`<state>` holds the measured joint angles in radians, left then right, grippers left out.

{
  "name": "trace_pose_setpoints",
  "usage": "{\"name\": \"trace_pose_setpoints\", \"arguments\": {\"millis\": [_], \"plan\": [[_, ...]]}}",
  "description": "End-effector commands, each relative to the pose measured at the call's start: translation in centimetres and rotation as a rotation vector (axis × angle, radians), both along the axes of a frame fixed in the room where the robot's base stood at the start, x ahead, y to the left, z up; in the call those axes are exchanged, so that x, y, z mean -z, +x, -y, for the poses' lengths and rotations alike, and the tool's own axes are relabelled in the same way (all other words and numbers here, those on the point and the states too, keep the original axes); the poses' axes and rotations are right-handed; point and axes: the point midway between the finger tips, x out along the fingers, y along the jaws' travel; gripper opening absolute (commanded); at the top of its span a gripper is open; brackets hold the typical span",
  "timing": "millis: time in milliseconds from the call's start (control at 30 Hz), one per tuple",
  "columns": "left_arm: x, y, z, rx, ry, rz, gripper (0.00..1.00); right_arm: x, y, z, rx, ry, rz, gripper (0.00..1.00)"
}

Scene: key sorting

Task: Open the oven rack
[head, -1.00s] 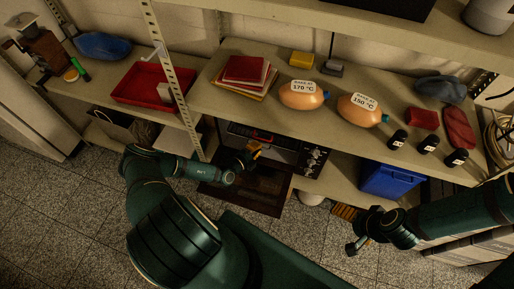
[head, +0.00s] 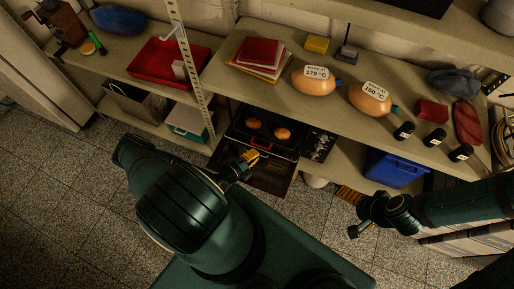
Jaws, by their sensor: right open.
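The oven rack (head: 268,142) shows below the shelf edge as a dark tray, out over the lowered oven door (head: 272,177). Two round brown buns (head: 282,133) lie on it. A small red piece is at its front edge. My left gripper (head: 249,158), with yellow on its fingers, is just in front of this edge. It is too small and dark to tell whether it touches the rack or is shut. The oven's control panel (head: 320,145) is to the right. My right gripper (head: 361,217) is open and empty, over the floor at the right.
The shelf above the oven holds red books (head: 260,50), two orange bottles (head: 313,80) labelled 170 °C and 150 °C, and several dark jars (head: 404,131). A blue bin (head: 396,168) is on the lower shelf to the right. A red tray (head: 160,66) is at the left.

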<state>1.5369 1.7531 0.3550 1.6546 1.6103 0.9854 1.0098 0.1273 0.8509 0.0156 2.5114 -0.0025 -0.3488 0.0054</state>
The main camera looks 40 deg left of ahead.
Motion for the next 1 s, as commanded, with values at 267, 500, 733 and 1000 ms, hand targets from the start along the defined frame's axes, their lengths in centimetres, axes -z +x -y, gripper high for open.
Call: {"name": "trace_pose_setpoints", "arguments": {"millis": [267, 500, 733, 1000], "plan": [[0.1, 0.0, 0.3, 0.005, -0.002, -0.003, 0.24, 0.0, 0.0, 0.0, 0.0, 0.0, 0.0, 1.0], [0.1, 0.0, 0.1, 0.003, -0.001, -0.002, 0.35, 0.0, 0.0, 0.0, 0.0, 0.0, 0.0, 1.0], [-0.1, -0.8, -0.2, 0.001, 0.0, -0.002, 0.35, 0.0, 0.0, 0.0, 0.0, 0.0, 0.0, 1.0], [-1.0, -5.7, -1.0, 0.0, 0.0, -0.004, 0.35, 0.0, 0.0, 0.0, 0.0, 0.0, 0.0, 1.0]]}}
